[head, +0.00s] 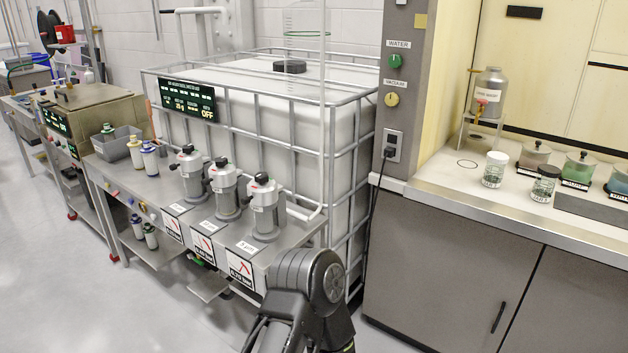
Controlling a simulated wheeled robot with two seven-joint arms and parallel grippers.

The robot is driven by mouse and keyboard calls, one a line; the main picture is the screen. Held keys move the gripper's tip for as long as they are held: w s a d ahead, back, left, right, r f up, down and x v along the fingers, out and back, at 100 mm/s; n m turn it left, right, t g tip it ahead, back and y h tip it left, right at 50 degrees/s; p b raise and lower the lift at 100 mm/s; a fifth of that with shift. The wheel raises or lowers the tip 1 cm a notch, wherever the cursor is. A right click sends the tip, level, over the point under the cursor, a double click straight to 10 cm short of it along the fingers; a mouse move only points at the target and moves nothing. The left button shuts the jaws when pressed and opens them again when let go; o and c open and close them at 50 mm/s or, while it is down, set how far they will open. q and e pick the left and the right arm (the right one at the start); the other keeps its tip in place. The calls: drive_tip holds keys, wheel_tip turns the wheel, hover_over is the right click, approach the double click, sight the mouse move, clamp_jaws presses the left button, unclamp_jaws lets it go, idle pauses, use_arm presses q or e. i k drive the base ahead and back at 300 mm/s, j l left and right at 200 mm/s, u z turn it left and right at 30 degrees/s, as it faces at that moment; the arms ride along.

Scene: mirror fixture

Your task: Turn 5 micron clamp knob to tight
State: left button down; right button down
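Three grey metal filter housings stand in a row on the steel bench, a left one (191,176), a middle one (224,193) and a right one (264,212). Each has a dark clamp part on top: the left knob (188,149), the middle knob (221,161) and the right knob (262,179). Whether any knob is tight does not show. A dark arm link of mine shows at bottom centre, but neither gripper is in view.
A white caged tank (270,95) stands close behind the bench. White pressure signs (240,268) hang on the front edge. Blue-and-white cartridges (149,158) and a grey bin (118,146) stand left. A fume hood counter (455,195) is right. Floor at left is clear.

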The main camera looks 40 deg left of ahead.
sight(261, 178)
drive_tip(key=u, duration=1.65)
